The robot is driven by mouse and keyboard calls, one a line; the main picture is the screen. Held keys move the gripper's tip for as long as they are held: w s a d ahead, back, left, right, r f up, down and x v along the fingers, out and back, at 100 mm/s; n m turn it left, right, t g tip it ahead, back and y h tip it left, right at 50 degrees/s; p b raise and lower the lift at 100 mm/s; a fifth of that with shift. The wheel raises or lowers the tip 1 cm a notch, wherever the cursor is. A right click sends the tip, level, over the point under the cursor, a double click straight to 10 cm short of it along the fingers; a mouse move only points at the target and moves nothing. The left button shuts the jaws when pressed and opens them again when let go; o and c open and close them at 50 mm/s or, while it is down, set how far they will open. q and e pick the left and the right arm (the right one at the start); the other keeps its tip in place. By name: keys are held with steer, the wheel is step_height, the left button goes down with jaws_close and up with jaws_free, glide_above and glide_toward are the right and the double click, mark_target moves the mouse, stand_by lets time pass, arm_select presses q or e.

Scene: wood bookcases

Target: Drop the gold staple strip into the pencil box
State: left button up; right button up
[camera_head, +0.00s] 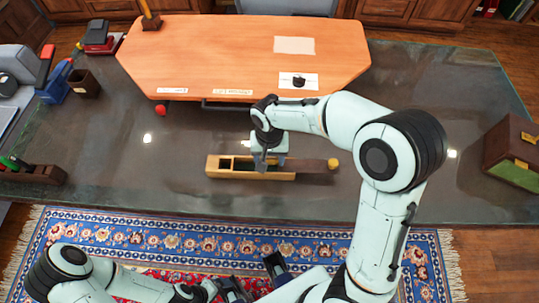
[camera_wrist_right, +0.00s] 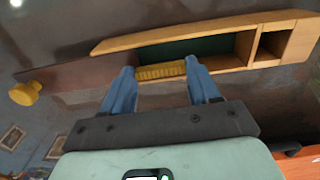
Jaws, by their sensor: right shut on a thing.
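The gold staple strip (camera_wrist_right: 160,71) shows in the right wrist view, held crosswise between the two blue fingertips. My right gripper (camera_head: 268,161) is shut on it, over the pencil box; the strip is not clear in the head view. The wooden pencil box (camera_head: 213,166) lies on the dark desk top, with a long green-lined compartment and a smaller one at its end (camera_wrist_right: 253,48). Its brown lid (camera_head: 311,165) is slid out to the right, with a yellow knob (camera_head: 333,163). The strip overlaps the near wall of the long compartment in the wrist view. My left gripper (camera_head: 253,278) is open, low over the rug.
An orange desk pad (camera_head: 200,60) with papers covers the back of the desk. A red stapler (camera_head: 100,38), a dark cup (camera_head: 84,83) and a wooden holder (camera_head: 35,172) stand left. A brown case (camera_head: 512,150) stands right. The desk around the box is clear.

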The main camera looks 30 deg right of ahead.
mark_target(269, 161)
steer(key=o, duration=1.1)
step_height(269, 161, up, 13)
steer(key=p, duration=0.2)
steer(key=shift+r, duration=0.2)
